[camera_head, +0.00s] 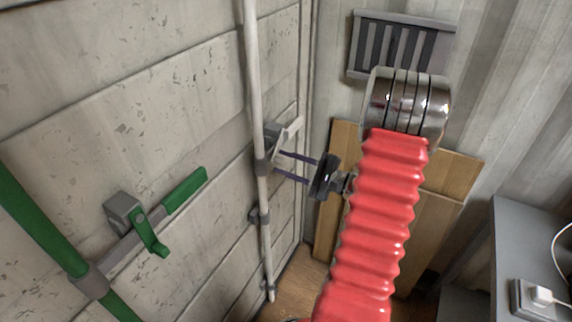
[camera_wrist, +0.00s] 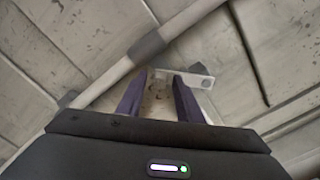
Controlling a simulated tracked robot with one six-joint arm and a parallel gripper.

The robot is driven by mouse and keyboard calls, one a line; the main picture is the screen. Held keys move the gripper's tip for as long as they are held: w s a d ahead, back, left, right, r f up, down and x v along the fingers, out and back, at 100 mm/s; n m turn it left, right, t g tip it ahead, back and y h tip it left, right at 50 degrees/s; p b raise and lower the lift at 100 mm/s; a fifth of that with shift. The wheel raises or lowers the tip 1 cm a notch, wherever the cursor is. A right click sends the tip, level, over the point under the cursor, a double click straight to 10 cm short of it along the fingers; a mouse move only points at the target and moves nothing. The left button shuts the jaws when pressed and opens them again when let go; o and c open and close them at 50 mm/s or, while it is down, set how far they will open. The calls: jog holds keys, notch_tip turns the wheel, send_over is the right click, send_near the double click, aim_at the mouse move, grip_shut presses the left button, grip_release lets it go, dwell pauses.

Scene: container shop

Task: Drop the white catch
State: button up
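The white catch (camera_head: 281,146) shows in the head view beside the white upright bar on the container door, close to a grey bracket. In the wrist view a pale plate with a small hole, seemingly the catch (camera_wrist: 192,79), lies at my fingertips and crosses behind the right one. My gripper (camera_head: 277,162) reaches left to the bar, with its two thin purple fingers apart. The fingers also stand apart in the wrist view (camera_wrist: 160,78). I cannot tell whether either finger touches the catch.
The white bar (camera_head: 257,100) runs down the door. A green bar with a green handle and green catch (camera_head: 152,236) is at the left. Wooden boards (camera_head: 455,178) and a vent (camera_head: 402,45) are behind my arm. A grey table (camera_head: 530,235) stands at the right.

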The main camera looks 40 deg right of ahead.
jog(key=shift+c, duration=0.2)
grip_shut()
dwell(0.3)
jog(key=shift+a+f, duration=0.1)
jog(key=shift+a, duration=0.2)
jog(key=shift+d, duration=0.2)
